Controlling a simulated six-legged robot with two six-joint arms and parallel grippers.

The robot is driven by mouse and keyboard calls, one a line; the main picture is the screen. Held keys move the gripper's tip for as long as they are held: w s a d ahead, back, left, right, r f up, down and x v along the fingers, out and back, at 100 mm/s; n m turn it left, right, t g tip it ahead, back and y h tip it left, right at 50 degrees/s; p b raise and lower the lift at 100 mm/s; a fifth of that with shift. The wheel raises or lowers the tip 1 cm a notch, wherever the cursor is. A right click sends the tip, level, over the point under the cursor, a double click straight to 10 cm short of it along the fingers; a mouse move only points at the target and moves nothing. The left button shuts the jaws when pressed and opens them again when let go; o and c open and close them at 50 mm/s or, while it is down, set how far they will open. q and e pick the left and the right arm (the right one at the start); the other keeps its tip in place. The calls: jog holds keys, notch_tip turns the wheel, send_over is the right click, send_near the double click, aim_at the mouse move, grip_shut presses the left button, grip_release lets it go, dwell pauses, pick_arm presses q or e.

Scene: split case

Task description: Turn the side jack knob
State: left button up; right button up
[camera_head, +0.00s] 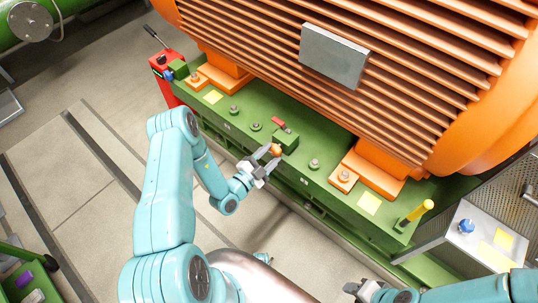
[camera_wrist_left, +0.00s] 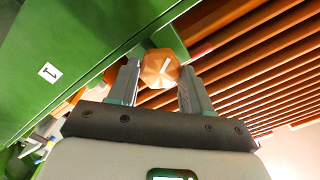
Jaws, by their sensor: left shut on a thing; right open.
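The side jack knob is a small orange faceted knob (camera_head: 276,149) on the front of the green base, below a green block with a red lever. In the left wrist view the knob (camera_wrist_left: 160,68) shows a white pointer line and sits between the fingertips. My left gripper (camera_head: 268,156) is shut on the knob, one finger on each side; it also shows in the left wrist view (camera_wrist_left: 161,84). My right gripper (camera_head: 352,289) is low in the head view, open and away from the knob.
A large orange finned motor (camera_head: 400,70) stands on the green base (camera_head: 312,182). A red jack (camera_head: 167,62) stands at the base's left end. A yellow-handled lever (camera_head: 418,211) and a grey box with a blue knob (camera_head: 466,226) are at right.

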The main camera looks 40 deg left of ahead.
pick_arm(q)
jog(key=shift+d, duration=0.1)
jog(key=o, duration=1)
jog(key=shift+o, duration=0.2)
jog(key=shift+s, duration=0.1)
jog(key=s+a, duration=0.1)
jog(key=s, duration=1.5)
jog(key=shift+a, duration=0.2)
